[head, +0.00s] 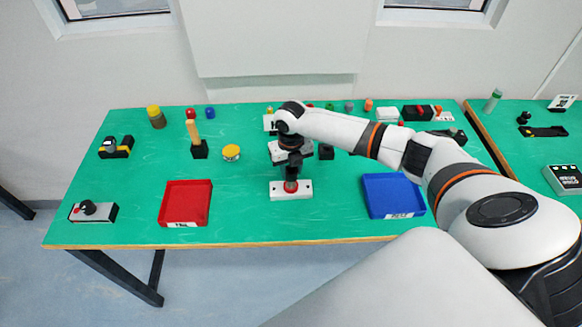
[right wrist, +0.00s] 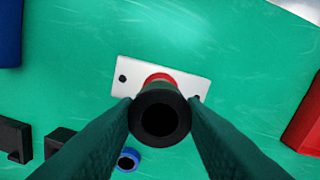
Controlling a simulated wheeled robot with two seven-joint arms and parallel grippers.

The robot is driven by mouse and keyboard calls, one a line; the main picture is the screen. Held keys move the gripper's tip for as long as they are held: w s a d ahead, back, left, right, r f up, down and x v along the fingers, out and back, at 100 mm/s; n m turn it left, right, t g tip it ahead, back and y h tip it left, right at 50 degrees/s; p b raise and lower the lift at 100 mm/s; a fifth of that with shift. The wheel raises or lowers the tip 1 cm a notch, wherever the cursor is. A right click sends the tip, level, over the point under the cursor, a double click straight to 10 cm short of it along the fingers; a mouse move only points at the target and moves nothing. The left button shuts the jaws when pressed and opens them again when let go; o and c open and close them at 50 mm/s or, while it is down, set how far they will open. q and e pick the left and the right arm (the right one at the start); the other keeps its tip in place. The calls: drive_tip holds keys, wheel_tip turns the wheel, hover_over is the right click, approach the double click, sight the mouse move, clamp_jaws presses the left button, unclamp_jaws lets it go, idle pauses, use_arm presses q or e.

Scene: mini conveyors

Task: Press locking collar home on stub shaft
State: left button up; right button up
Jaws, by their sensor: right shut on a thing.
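My right gripper (head: 291,178) points down over a white plate (head: 278,191) near the front middle of the table. In the right wrist view its two fingers (right wrist: 160,118) are shut on a black hollow collar (right wrist: 160,134), seen end-on with a dark bore. A red round part (right wrist: 160,78) shows just behind the collar, on the white plate (right wrist: 135,73), which has a hole near each end. The stub shaft itself is hidden by the collar and fingers. I cannot tell how far the collar sits on it. My left gripper is not in view.
A red tray (head: 186,183) stands to the left and a blue tray (head: 386,176) to the right. A blue ring (right wrist: 128,158) and black blocks (right wrist: 60,138) lie close behind the plate. Several small parts line the table's back. The front strip is clear.

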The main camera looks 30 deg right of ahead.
sight(291, 177)
drive_tip(key=shift+p, duration=0.5)
idle(1.2)
drive_tip(key=shift+f+b, duration=1.4)
drive_tip(key=shift+f, duration=0.65)
drive_tip(key=o, duration=1.1)
drive_tip(key=shift+c, duration=0.2)
wheel_tip(291, 177, up, 12)
drive_tip(key=b, duration=0.2)
